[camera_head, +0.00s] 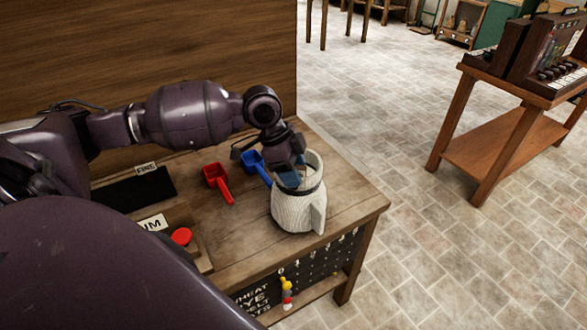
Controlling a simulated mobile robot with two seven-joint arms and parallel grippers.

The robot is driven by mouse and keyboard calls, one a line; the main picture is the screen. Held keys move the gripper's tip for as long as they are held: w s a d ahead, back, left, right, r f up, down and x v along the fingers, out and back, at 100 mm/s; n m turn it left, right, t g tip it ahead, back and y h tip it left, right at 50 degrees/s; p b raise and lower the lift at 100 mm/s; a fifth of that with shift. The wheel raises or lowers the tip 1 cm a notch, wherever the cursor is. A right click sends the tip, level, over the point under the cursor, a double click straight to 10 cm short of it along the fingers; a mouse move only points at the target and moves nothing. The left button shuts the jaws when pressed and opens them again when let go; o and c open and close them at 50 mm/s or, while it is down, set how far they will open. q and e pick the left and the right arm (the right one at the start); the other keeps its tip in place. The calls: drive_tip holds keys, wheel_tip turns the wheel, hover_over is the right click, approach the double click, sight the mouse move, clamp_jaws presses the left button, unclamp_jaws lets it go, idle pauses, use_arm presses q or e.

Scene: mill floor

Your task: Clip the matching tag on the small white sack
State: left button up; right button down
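A small white sack (297,208) stands upright on the wooden table near its right corner, its top open, with a dark band below the rim and a pale flap low on its right side. My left gripper (289,181) points down at the sack's mouth, against or just inside the near-left rim. Its fingertips look bluish; I cannot tell whether they are open, shut or holding something. Small yellow and red-and-white pieces (287,292), possibly tags, hang at the table's front board. My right gripper is not in view.
A blue scoop (253,163) and a red scoop (217,181) lie left of the sack. A red button (181,236) and a dark tray (136,190) are further left. The front board (299,274) carries lettering and several hooks.

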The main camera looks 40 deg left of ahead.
use_arm(q)
drive_tip(key=shift+o, duration=0.4)
drive_tip(key=shift+r, duration=0.1)
drive_tip(key=v, duration=1)
drive_tip(key=shift+r+p, duration=0.25)
drive_tip(key=shift+p, duration=0.15)
drive_tip(key=shift+a, duration=0.15)
